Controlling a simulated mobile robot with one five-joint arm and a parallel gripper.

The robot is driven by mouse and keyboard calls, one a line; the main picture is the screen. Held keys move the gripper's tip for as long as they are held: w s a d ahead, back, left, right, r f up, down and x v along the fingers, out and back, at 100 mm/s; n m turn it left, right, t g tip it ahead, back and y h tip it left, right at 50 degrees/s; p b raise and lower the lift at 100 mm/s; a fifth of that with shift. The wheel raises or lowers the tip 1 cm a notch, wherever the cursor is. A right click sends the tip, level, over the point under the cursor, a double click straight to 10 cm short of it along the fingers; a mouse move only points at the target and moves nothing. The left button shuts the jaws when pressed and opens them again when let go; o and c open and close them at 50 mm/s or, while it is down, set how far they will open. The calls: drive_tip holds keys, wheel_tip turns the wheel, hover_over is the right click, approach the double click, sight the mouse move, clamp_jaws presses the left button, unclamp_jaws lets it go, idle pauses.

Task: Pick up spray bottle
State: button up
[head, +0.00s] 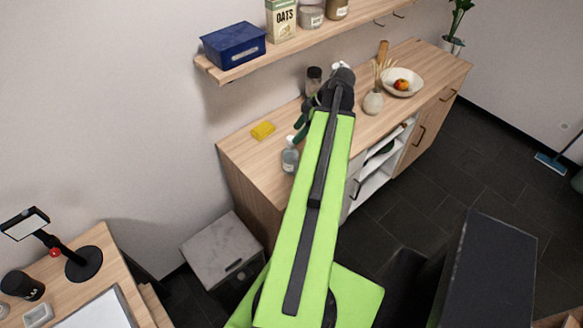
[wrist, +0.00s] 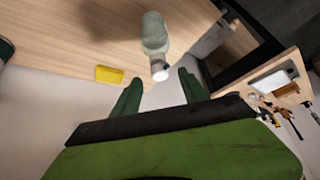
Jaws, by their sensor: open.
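A grey-green, translucent bottle, which looks like the spray bottle (head: 290,158), stands near the left front edge of the wooden counter. In the wrist view the bottle (wrist: 154,32) shows from above, with its pale top towards my gripper. My gripper (wrist: 160,76) has two dark green fingers, apart and empty. The bottle's top shows in line with the gap between the fingertips, but I cannot tell how far off it is. In the head view my gripper (head: 302,125) is just above the bottle, partly hidden by my arm.
A yellow sponge (head: 263,131) lies left of the bottle. A dark jar (head: 314,79), a vase (head: 373,103) and a fruit bowl (head: 402,82) stand farther back. A shelf (head: 300,45) hangs above the counter. A grey cabinet (head: 221,249) stands below left.

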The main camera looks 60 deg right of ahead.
sight(291, 157)
drive_tip(key=b+x, duration=0.1)
drive_tip(key=x, duration=0.2)
drive_tip(key=shift+s+f, duration=0.1)
drive_tip(key=shift+f, duration=0.05)
drive_tip(key=b+x, duration=0.5)
drive_tip(key=shift+a+f, duration=0.1)
drive_tip(key=shift+f, duration=0.1)
drive_tip(key=shift+w+r, duration=0.2)
drive_tip(key=shift+w, duration=0.05)
clamp_jaws()
idle(0.8)
